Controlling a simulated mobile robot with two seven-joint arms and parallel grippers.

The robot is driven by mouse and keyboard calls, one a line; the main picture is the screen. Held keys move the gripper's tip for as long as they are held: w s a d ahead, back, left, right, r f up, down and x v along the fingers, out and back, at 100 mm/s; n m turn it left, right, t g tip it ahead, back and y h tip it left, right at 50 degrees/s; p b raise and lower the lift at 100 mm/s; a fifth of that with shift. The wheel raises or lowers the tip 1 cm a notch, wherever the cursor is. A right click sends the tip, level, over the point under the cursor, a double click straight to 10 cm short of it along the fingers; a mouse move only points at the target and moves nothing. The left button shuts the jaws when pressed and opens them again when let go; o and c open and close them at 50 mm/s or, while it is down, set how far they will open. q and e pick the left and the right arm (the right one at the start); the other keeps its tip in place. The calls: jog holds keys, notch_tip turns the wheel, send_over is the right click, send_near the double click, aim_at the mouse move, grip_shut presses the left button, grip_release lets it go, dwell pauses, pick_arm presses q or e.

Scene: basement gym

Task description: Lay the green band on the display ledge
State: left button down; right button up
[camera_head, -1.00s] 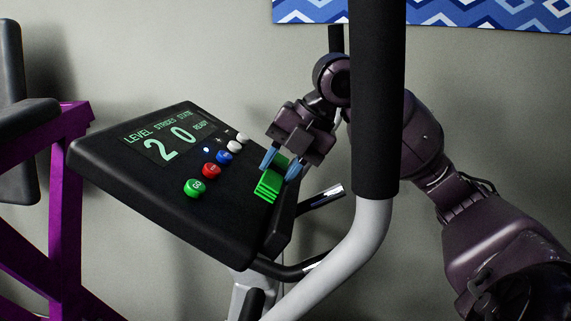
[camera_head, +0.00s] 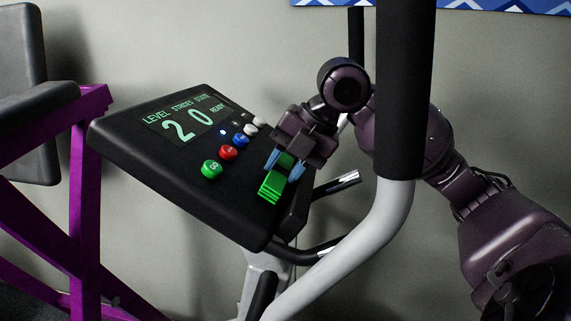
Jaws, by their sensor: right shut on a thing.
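The green band (camera_head: 271,189), a small folded bright green strip, is between the blue fingertips of my right gripper (camera_head: 284,167) in the head view. The gripper is shut on it and points down and to the left. The band is over the right part of the black console panel (camera_head: 160,171); I cannot tell whether it touches the surface. The gripper covers the band's upper end. I cannot make out a separate display ledge; the lit display (camera_head: 186,118) reads "2 0" and "READY". My left gripper is not in view.
Green (camera_head: 211,169), red (camera_head: 228,152), blue (camera_head: 241,140) and white buttons line the console left of the band. A padded black upright (camera_head: 404,90) on a pale tube (camera_head: 385,225) stands before my right arm. A purple frame (camera_head: 84,200) is at left.

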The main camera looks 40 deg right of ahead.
jog(key=o, duration=1)
jog(key=shift+a, duration=0.1)
jog(key=v, duration=1.1)
jog(key=shift+w+p, duration=0.1)
jog(key=shift+p, duration=0.2)
